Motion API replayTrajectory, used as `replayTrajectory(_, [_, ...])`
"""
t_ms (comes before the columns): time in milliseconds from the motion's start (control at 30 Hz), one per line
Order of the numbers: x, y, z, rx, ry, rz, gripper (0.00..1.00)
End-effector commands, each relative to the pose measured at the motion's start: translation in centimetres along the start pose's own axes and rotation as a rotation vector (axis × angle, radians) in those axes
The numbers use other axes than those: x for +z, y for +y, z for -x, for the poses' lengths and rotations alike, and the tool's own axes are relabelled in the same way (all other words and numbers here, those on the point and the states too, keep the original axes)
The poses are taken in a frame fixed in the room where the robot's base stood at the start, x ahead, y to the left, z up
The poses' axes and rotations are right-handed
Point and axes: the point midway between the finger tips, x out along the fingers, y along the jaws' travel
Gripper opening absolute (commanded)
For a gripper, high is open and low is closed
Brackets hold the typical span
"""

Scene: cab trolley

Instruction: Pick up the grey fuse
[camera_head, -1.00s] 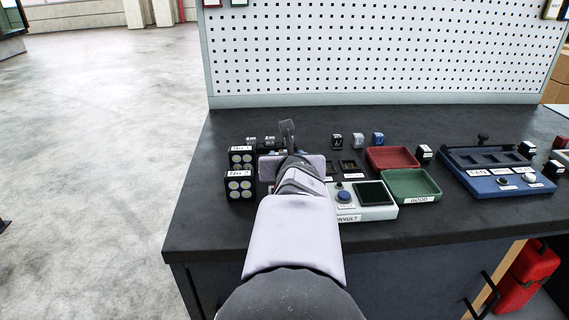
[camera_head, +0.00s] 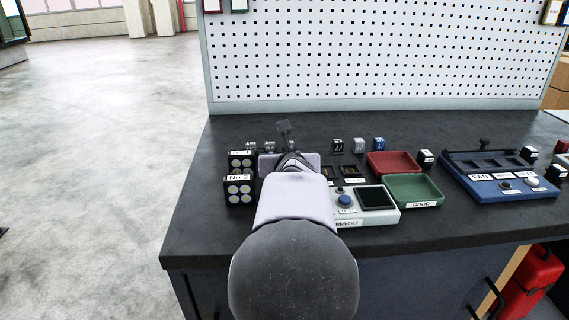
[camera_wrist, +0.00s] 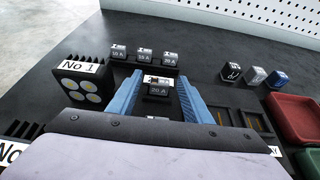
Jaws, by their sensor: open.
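My gripper (camera_wrist: 160,77) is open in the wrist view, with one blue finger on each side of a small dark block (camera_wrist: 158,88) labelled 20 A. Whether the fingers touch it, I cannot tell. Just beyond stand three small grey-topped blocks with ampere labels: left (camera_wrist: 118,51), middle (camera_wrist: 144,55) and right (camera_wrist: 169,58). A separate grey cube (camera_wrist: 255,75) stands to the right, between a black cube (camera_wrist: 231,71) and a blue cube (camera_wrist: 277,78). Which piece is the grey fuse is unclear. In the head view my arm hides the fingers and the 20 A block.
A lamp block marked No 1 (camera_wrist: 82,85) stands close left of my gripper. To the right are a red tray (camera_head: 393,163), a green tray (camera_head: 413,188), a white tester (camera_head: 368,207) and a blue panel (camera_head: 500,178). A pegboard (camera_head: 385,55) stands behind.

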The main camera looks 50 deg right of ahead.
Motion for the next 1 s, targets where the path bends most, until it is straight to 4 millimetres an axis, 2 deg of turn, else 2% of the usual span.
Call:
replayTrajectory(133, [-0.1,0.0,-1.4,0.001,0.001,-0.001,0.45])
replayTrajectory(433, [0.0,0.0,-1.7,0.000,0.000,0.000,0.45])
replayTrajectory(467, [0.0,0.0,-1.7,0.000,0.000,0.000,0.43])
replayTrajectory(633, [0.0,0.0,-1.6,0.000,0.000,0.000,0.02])
replayTrajectory(1000, [0.3,0.0,-1.5,0.000,-0.001,0.000,0.02])
